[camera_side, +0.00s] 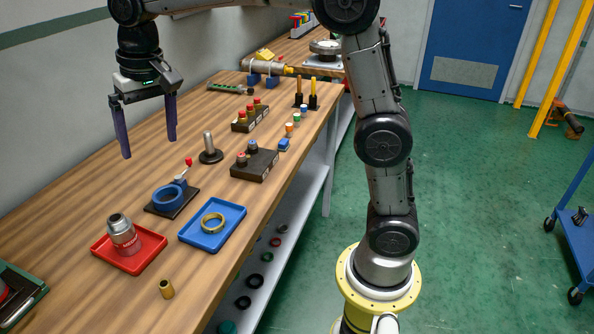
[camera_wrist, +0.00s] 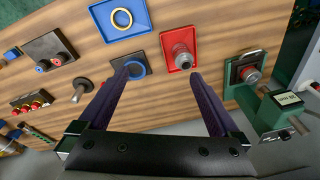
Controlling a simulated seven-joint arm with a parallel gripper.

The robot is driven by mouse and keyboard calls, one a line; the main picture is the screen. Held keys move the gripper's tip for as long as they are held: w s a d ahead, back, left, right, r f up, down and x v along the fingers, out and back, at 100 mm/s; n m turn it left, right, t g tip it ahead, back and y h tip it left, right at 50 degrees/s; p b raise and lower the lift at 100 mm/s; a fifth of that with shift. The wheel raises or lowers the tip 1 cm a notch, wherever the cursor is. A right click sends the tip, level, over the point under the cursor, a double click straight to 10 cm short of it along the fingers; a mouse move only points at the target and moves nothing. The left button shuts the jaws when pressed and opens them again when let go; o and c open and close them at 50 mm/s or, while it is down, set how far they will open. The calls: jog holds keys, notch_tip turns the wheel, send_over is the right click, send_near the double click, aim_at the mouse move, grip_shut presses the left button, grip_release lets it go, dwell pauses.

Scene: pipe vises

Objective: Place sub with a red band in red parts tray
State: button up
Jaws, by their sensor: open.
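A grey metal sub with a red band (camera_side: 123,237) stands upright in the red tray (camera_side: 150,253) on the wooden bench. In the wrist view the sub (camera_wrist: 182,58) is inside the red tray (camera_wrist: 169,40), with nothing gripping it. My gripper (camera_side: 149,148) is open and empty, raised above the bench, behind and apart from the tray. In the wrist view the two purple fingers (camera_wrist: 158,74) are spread apart with nothing between them.
A blue vise (camera_side: 168,198) stands beside the red tray. A blue tray (camera_side: 212,224) holds a brass ring. Dark blocks with knobs (camera_side: 254,164) stand farther back.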

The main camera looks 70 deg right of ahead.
jog(key=s+d+r+n+t, duration=0.1)
jog(key=s+d, duration=0.1)
jog(key=s, duration=0.5)
jog(key=s+d+n+t, duration=0.1)
jog(key=s+d, duration=0.1)
jog(key=s, duration=0.5)
jog(key=s+d+f+n, duration=0.1)
jog(key=s+f, duration=0.2)
jog(key=s, duration=0.3)
jog(key=s+d+f+n+t, duration=0.1)
jog(key=s+f, duration=0.2)
jog(key=s, duration=0.4)
jog(key=shift+f+t, duration=0.3)
jog(key=shift+f, duration=0.05)
jog(key=shift+s, duration=0.1)
